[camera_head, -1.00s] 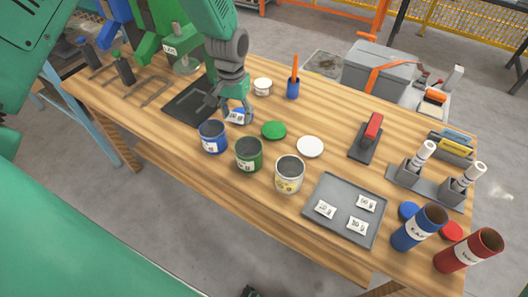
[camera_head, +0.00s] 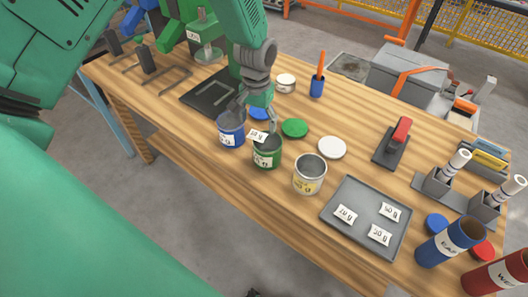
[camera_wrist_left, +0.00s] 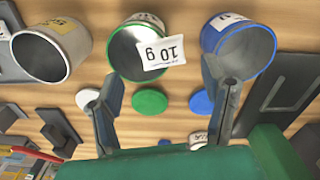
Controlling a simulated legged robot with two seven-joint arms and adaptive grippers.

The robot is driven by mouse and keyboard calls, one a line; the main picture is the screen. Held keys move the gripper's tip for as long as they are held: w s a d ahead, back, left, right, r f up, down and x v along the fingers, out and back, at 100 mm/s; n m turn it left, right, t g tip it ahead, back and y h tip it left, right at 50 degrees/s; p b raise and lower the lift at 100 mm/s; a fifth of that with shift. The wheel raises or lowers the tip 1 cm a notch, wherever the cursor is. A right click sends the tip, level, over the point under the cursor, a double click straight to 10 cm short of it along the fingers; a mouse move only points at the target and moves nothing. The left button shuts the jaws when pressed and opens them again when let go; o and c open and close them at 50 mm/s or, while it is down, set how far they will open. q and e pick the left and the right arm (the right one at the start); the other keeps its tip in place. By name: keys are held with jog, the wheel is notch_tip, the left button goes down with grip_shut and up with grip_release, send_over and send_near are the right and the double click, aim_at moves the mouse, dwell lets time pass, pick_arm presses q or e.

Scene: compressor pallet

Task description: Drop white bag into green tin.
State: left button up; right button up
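The white bag (camera_head: 258,136), marked "10 g" in the left wrist view (camera_wrist_left: 163,53), is at the mouth of the green tin (camera_head: 267,157) and tilted. In the wrist view it covers part of the rim of the green tin (camera_wrist_left: 126,62); whether it touches the rim I cannot tell. My left gripper (camera_head: 257,121) is above the green and blue tins. In the wrist view its fingers (camera_wrist_left: 166,90) are wide apart, and the bag lies beyond their tips, touching neither. My right gripper is not in view.
The blue tin (camera_head: 231,134) and a pale tin (camera_head: 309,180) flank the green one. Behind are a blue lid (camera_head: 260,113), green lid (camera_head: 295,128) and white lid (camera_head: 332,148). A grey tray (camera_head: 350,228) holds several more bags. A red-handled tool (camera_head: 395,143) stands behind.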

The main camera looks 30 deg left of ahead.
pick_arm(q)
jog(key=shift+d+r, duration=0.1)
jog(key=shift+d, duration=0.35)
jog(key=shift+d+r, duration=0.65)
jog(key=shift+r, duration=0.05)
notch_tip(320, 180, up, 3)
jog(key=shift+w+r, duration=0.15)
jog(key=shift+r, duration=3.65)
jog(key=shift+m, duration=0.5)
jog(key=s+f+b, duration=0.2)
jog(key=s+f, duration=0.2)
jog(key=f, duration=0.4)
jog(key=s+f+b, duration=0.2)
jog(key=s+f, duration=0.1)
jog(key=f, duration=0.4)
jog(key=s+f+b, duration=0.3)
jog(key=s+f, duration=0.1)
jog(key=f, duration=0.4)
jog(key=shift+s+f, duration=0.35)
jog(key=s+d+f+m+b, duration=0.1)
jog(key=s+d+f+b, duration=0.2)
jog(key=s+f, duration=1)
jog(key=shift+s+t+b, duration=0.3)
jog(key=shift+s+b, duration=1.5)
jog(key=shift+s, duration=1)
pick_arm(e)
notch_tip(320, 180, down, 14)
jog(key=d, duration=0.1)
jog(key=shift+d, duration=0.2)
